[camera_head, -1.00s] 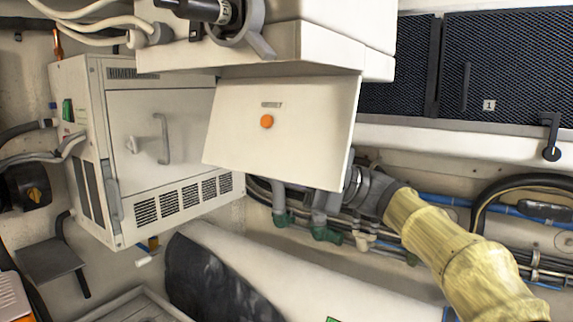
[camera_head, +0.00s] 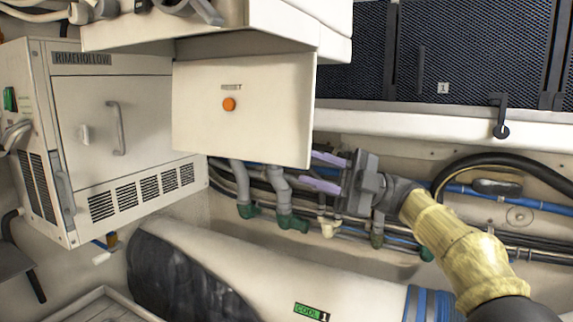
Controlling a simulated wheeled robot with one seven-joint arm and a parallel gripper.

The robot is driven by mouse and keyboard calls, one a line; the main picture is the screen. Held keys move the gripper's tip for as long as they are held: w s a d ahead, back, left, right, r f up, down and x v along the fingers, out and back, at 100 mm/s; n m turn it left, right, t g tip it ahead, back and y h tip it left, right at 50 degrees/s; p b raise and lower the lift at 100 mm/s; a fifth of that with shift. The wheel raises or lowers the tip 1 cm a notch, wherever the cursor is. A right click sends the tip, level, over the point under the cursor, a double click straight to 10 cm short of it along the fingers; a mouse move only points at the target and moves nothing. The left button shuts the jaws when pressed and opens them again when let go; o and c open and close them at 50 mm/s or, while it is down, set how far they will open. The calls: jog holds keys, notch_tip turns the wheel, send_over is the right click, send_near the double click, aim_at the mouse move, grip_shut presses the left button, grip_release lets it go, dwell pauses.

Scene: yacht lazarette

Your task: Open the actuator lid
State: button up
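No part in view is legibly marked as the actuator lid. A cream panel (camera_head: 270,125) with an orange button (camera_head: 229,104) and a small label hangs below a cream housing (camera_head: 290,36) at upper centre; I cannot tell whether it is the lid. My gripper (camera_head: 323,172) is right of the panel's lower right corner. Its two purple fingers point left and stand apart with nothing seen between them. The left fingertips are close to the panel's edge in the picture; I see no clear contact.
A cream cabinet (camera_head: 125,80) marked RIMEHOLLOW, with a handled door, stands at left. A large cream cylinder (camera_head: 245,265) lies below. Pipes and hoses (camera_head: 285,200) run behind my gripper. Dark mesh panels (camera_head: 470,60) with a black latch (camera_head: 501,118) are at upper right.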

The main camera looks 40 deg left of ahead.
jog(key=shift+v, duration=2.15)
